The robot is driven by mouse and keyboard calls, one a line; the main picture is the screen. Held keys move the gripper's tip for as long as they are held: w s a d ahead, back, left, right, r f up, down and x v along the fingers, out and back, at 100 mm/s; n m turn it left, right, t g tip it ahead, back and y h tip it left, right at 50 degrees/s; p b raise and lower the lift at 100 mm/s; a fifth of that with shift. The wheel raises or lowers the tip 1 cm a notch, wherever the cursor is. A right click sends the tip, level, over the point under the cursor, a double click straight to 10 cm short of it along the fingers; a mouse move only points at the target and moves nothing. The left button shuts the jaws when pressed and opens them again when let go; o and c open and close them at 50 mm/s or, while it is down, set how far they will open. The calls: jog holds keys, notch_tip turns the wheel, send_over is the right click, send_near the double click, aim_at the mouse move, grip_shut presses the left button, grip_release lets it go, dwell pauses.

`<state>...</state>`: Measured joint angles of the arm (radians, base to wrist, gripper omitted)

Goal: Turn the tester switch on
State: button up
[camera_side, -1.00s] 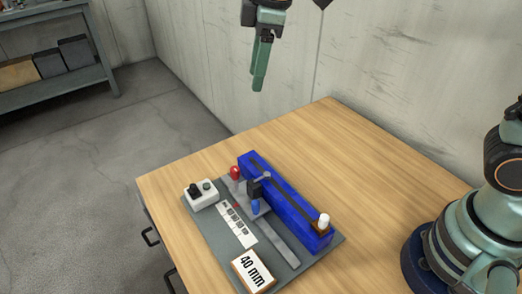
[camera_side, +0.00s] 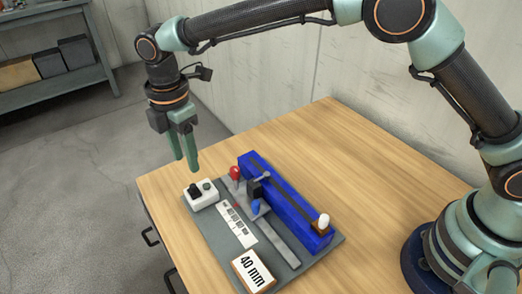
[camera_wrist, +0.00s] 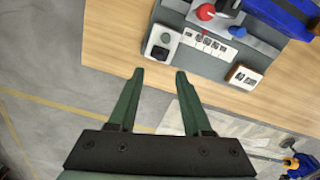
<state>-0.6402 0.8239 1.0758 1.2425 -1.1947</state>
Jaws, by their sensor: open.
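The tester is a grey base plate (camera_side: 213,228) on the wooden table, with a blue rail body (camera_side: 290,208) along its back. A white switch box (camera_side: 202,196) with a black switch (camera_side: 194,189) and a small dark round part (camera_side: 207,186) sits at the plate's left corner. The switch box also shows in the wrist view (camera_wrist: 152,52). I cannot tell the switch's position. My gripper (camera_side: 185,168) points down, open and empty, above and slightly left of the switch box, apart from it. In the wrist view its two green fingers (camera_wrist: 159,74) stand apart below the box.
A white-topped peg (camera_side: 323,221) stands at the right end. The table's right rear (camera_side: 360,150) is clear.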

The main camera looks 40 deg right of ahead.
aim_at(193, 185)
notch_tip(193, 185, down, 8)
jog(key=shift+r, duration=0.1)
dwell(0.4)
grip_shut()
